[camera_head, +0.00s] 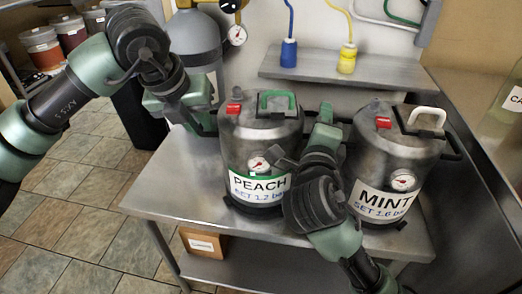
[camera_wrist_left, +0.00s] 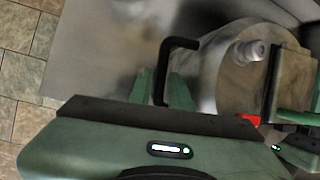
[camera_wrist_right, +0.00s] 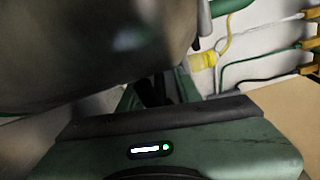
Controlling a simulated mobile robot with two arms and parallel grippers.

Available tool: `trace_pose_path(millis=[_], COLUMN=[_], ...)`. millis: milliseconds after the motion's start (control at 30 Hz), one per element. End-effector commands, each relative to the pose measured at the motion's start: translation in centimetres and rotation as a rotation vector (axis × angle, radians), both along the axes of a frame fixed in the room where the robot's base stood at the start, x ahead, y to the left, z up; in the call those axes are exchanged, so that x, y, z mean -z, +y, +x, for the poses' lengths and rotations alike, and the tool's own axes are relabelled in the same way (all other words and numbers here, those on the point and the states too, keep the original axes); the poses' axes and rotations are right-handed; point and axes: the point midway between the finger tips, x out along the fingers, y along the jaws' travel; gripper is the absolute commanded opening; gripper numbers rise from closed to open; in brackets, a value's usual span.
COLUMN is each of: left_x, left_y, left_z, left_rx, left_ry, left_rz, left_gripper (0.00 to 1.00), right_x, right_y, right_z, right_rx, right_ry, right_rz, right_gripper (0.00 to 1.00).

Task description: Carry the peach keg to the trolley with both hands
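The peach keg (camera_head: 262,140) is a steel drum with a green top handle, a gauge and a PEACH label. It stands upright on a steel table (camera_head: 165,190). My left gripper (camera_head: 205,122) is at its left side; in the left wrist view its fingers (camera_wrist_left: 163,90) are close on either side of the keg's black side handle (camera_wrist_left: 180,43). My right gripper (camera_head: 300,160) is between the two kegs; in the right wrist view its fingers (camera_wrist_right: 157,92) flank a dark handle bar. My right arm hides part of the keg's right side. I cannot make out a trolley.
The mint keg (camera_head: 395,155) stands close to the right, beside my right arm. A grey gas cylinder (camera_head: 196,50) is behind. A steel wall shelf (camera_head: 345,72) holds blue and yellow bottles. A cardboard box (camera_head: 203,243) sits below. Tiled floor (camera_head: 85,215) is open at left.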

Motion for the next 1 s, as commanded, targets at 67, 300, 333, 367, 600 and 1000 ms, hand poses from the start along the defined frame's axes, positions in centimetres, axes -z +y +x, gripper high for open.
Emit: trace_pose_path(millis=[67, 300, 333, 367, 600, 1000], left_x=[-0.02, -0.03, -0.03, -0.03, -0.03, -0.02], left_y=[0.0, 0.03, 0.03, 0.03, 0.03, 0.06], left_z=[-0.01, 0.0, 0.0, 0.0, 0.01, 0.03], left_rx=[0.0, 0.0, 0.0, 0.0, 0.0, -0.001], left_ry=[0.0, 0.0, 0.0, 0.0, 0.0, 0.0], left_rz=[0.0, 0.0, 0.0, 0.0, 0.001, 0.001], left_gripper=[0.0, 0.0, 0.0, 0.0, 0.0, 0.0], right_x=[0.01, -0.05, -0.06, -0.07, -0.12, -0.19], right_y=[0.01, 0.01, 0.01, 0.01, 0.01, 0.02], right_z=[-0.02, -0.04, -0.04, -0.04, -0.04, -0.06], right_rx=[0.0, 0.0, 0.0, -0.001, -0.001, 0.0], right_ry=[0.0, -0.001, -0.001, -0.002, -0.003, -0.004], right_rz=[0.0, 0.001, 0.001, 0.002, 0.002, 0.003], right_gripper=[0.09, 0.0, 0.0, 0.0, 0.0, 0.0])
